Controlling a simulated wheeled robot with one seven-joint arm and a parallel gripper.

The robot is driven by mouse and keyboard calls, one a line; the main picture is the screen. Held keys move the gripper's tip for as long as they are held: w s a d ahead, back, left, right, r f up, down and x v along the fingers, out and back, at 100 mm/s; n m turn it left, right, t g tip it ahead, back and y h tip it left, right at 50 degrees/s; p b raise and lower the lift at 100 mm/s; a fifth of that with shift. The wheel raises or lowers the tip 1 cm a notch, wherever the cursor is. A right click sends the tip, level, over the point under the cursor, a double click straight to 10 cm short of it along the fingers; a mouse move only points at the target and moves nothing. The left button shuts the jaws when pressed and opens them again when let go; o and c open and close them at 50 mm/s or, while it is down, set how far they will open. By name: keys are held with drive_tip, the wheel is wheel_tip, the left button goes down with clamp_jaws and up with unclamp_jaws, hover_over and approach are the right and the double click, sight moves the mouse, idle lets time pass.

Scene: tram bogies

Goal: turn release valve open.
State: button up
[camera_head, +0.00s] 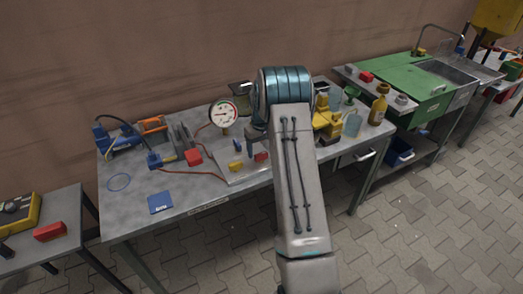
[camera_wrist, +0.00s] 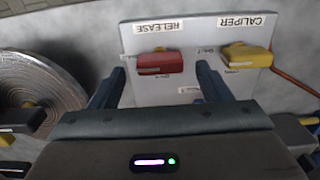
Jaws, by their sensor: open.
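The release valve's red handle (camera_wrist: 160,63) sits on a pale panel (camera_wrist: 195,40) in the wrist view, under a label reading RELEASE that appears upside down. My gripper (camera_wrist: 160,82) is open and empty, with one dark blue finger on each side of the red handle in the picture. I cannot tell whether the fingers are level with it; no contact shows. A yellow handle (camera_wrist: 246,56) labelled CALIPER is to the right.
A round gauge (camera_head: 222,113) stands behind the panel on the grey workbench (camera_head: 205,190). A red box (camera_head: 193,157), hoses and a blue square (camera_head: 160,202) lie to the left. Yellow equipment (camera_head: 327,122) and bottles stand right of my arm. The bench's front left is mostly clear.

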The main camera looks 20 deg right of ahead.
drive_tip(key=shift+f, duration=0.85)
drive_tip(key=c, duration=1)
